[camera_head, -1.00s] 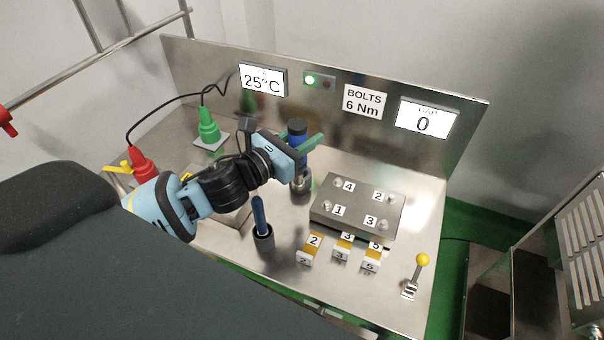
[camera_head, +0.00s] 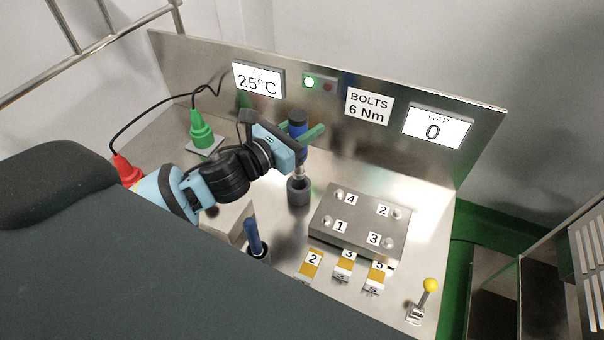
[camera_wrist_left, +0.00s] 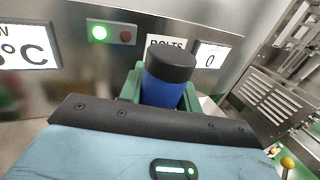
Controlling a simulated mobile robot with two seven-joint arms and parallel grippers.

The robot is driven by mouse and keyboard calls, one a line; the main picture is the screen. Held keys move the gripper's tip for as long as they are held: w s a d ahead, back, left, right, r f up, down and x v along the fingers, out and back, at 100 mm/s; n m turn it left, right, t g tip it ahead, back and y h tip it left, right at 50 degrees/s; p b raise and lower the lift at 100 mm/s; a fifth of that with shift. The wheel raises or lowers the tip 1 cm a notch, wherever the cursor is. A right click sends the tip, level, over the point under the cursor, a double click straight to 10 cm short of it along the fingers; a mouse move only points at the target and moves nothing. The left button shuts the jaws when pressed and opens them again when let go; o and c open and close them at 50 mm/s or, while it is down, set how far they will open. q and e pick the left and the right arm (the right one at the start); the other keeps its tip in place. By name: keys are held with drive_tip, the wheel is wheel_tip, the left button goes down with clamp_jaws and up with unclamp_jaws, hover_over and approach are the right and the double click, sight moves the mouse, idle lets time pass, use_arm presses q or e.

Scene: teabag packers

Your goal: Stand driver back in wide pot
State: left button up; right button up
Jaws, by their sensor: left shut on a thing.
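The driver (camera_head: 298,122) has a blue handle, a black cap and a metal shaft. It is upright, and its shaft points down at the mouth of the wide dark grey pot (camera_head: 299,194). I cannot tell how far the tip is inside the pot. My left gripper (camera_head: 301,133) has green fingers and is shut around the blue handle. In the left wrist view the handle (camera_wrist_left: 163,92) stands between the fingers, with its cap toward the camera. My right gripper is not in view.
A narrower pot (camera_head: 259,257) holds a thin blue tool in front. A steel block (camera_head: 360,222) with numbered bolts, numbered yellow tabs (camera_head: 311,262) and a yellow-knobbed lever (camera_head: 430,285) are to the right. A back panel with displays (camera_head: 437,124) stands behind.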

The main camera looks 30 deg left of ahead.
use_arm(q)
wheel_tip(320, 180, down, 4)
drive_tip(key=shift+f+b, duration=0.15)
drive_tip(key=shift+b, duration=0.15)
drive_tip(key=shift+f, duration=0.1)
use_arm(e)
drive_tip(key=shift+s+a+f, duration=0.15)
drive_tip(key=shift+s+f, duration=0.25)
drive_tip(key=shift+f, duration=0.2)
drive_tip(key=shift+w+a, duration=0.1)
use_arm(q)
drive_tip(key=shift+f, duration=0.45)
drive_tip(key=shift+f+b, duration=0.35)
drive_tip(key=shift+f, duration=1)
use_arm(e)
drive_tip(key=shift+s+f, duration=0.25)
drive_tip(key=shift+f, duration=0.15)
use_arm(q)
drive_tip(key=shift+f, duration=0.15)
drive_tip(key=o, duration=1.1)
drive_tip(key=shift+f, duration=0.1)
drive_tip(key=shift+c, duration=0.2)
